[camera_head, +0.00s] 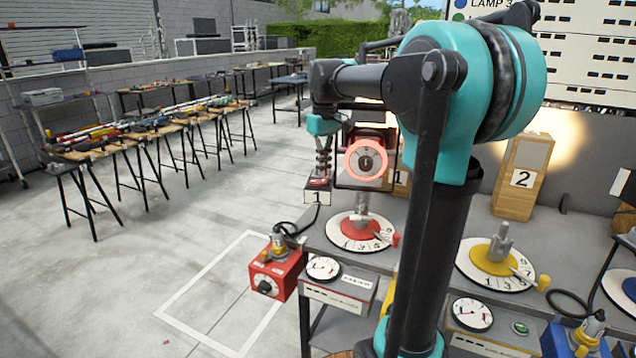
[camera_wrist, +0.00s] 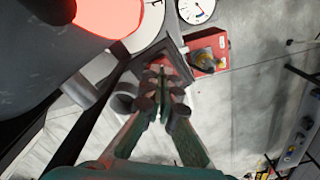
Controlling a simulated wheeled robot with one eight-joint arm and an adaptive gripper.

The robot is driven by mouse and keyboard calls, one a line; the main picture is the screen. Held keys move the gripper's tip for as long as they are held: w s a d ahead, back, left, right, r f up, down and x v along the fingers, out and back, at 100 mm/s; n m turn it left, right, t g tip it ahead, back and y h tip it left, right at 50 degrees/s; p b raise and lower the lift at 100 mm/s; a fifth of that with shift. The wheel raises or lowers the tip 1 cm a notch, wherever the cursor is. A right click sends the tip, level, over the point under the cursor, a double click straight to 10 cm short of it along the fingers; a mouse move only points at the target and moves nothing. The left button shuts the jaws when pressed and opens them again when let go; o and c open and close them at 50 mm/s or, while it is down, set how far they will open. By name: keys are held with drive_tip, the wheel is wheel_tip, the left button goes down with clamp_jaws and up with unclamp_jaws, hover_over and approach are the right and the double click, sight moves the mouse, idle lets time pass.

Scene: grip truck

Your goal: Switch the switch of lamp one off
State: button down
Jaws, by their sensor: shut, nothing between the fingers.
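Lamp one appears to be the glowing red ring lamp (camera_head: 366,160) in the head view, by a wooden block labelled 1; it also glows at the top of the wrist view (camera_wrist: 105,12). A small dark switch box (camera_head: 318,197) labelled 1 with a red top stands left of it. My gripper (camera_head: 320,174) points down at the top of this box; I cannot tell whether it touches the switch. In the wrist view my gripper (camera_wrist: 162,102) is shut and empty. The fingers hide the switch lever's position.
A red box (camera_head: 277,272) with a knob hangs at the table's left edge. A red-centred dial (camera_head: 360,232) and a gauge (camera_head: 323,268) stand nearby. A wooden block labelled 2 (camera_head: 520,178) and a yellow dial (camera_head: 495,262) are to the right.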

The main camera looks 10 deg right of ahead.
sight(324, 180)
drive_tip(key=shift+f, duration=0.35)
drive_tip(key=shift+r, duration=0.1)
wheel_tip(324, 180, up, 7)
idle(1.0)
drive_tip(key=shift+s, duration=0.1)
